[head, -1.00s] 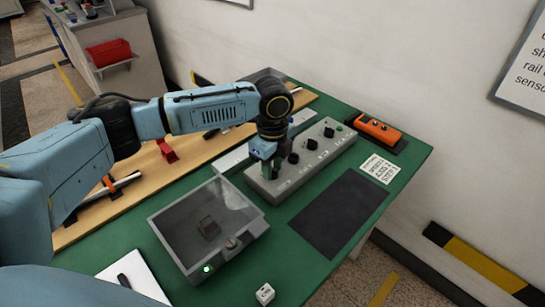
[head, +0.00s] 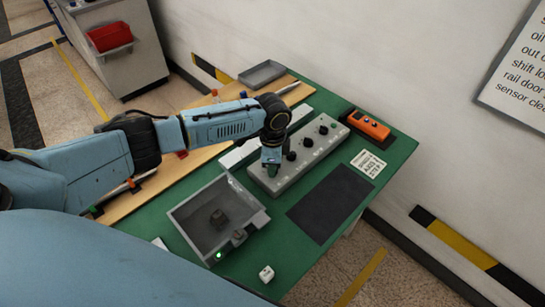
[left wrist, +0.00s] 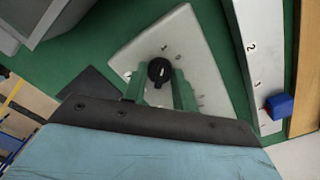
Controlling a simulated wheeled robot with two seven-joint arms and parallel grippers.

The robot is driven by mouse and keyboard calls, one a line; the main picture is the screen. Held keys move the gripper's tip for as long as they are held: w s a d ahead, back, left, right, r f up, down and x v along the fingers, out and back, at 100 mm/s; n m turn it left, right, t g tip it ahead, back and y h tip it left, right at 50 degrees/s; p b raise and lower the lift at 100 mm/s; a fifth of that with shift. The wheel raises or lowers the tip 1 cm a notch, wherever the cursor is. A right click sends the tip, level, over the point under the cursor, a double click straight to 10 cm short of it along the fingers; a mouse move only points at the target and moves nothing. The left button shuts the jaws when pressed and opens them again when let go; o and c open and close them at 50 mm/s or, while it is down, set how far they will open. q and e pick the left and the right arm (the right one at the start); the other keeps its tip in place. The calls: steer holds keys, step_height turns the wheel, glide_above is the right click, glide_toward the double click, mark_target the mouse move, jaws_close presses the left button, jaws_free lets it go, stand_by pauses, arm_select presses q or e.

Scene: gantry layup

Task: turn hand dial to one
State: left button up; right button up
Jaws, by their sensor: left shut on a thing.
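A long grey control box (head: 325,160) with a row of black dials stands on the green table top. My left gripper (head: 271,166) points down over the box's near left end. In the left wrist view my left gripper (left wrist: 160,90) has its two green fingers on either side of a black dial (left wrist: 159,71) and is shut on it. Small marks are printed on the panel around this dial, but they are too small to read surely. In the head view the gripper hides this dial. My right gripper is not in view.
A grey tray-like box (head: 178,222) with a green light stands in front. A dark mat (head: 330,204), a printed card (head: 368,163), an orange device (head: 370,125) and a small white block (head: 266,274) lie around. A blue block (left wrist: 279,106) sits on a numbered strip.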

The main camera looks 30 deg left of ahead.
arm_select(q)
steer(key=shift+r, duration=0.1)
steer(key=shift+n, duration=0.3)
steer(key=o, duration=1)
steer(key=shift+r+p, duration=0.85)
steer(key=shift+r, duration=5.8)
